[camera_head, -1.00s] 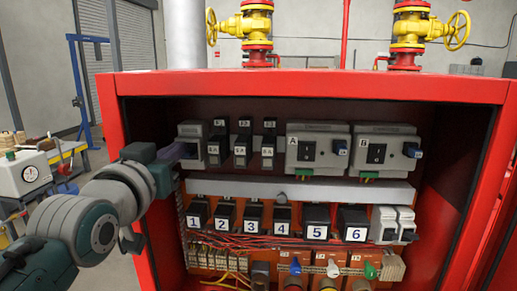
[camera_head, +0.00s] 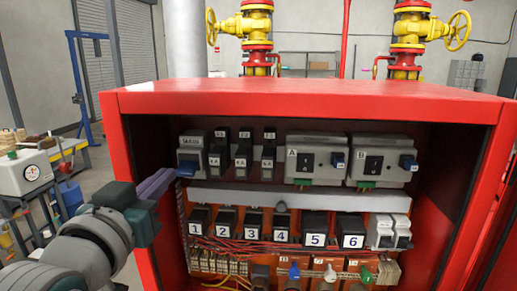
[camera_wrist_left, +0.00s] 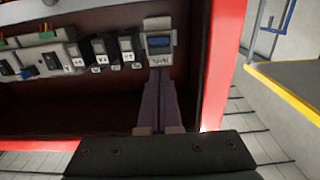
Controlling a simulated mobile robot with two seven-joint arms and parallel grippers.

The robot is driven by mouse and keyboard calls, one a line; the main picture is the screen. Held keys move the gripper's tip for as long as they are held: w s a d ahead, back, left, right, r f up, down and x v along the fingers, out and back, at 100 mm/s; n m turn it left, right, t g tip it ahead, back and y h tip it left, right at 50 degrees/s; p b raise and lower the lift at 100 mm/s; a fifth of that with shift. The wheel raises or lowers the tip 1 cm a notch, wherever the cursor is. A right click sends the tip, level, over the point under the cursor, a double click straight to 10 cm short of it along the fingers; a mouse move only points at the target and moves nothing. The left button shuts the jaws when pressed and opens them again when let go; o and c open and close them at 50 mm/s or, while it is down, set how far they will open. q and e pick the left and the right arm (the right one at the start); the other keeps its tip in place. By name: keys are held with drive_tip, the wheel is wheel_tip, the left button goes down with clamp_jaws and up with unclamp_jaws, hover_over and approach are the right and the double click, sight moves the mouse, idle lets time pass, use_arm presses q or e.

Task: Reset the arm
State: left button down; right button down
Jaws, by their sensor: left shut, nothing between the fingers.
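My left gripper (camera_head: 171,173) comes in from the left at the open front of the red cabinet (camera_head: 300,100). Its purple fingers are together with nothing between them. Their tips are close to the leftmost grey breaker (camera_head: 190,146) of the upper row, beside its blue lever (camera_head: 187,169). Whether they touch it I cannot tell. In the left wrist view, the shut fingers (camera_wrist_left: 160,76) point at the breaker's lower end, and its blue lever (camera_wrist_left: 158,42) shows clear of them. My right gripper is not in view.
Small black breakers (camera_head: 243,150) and two grey units marked A (camera_head: 314,158) and B (camera_head: 382,158) sit to the right. Below are a grey rail (camera_head: 300,195) and numbered relays (camera_head: 315,230) with red wires. The cabinet's left post (camera_head: 137,200) is close to my arm.

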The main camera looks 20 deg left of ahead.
use_arm(q)
drive_tip(key=shift+s+d, duration=0.15)
drive_tip(key=shift+s, duration=0.45)
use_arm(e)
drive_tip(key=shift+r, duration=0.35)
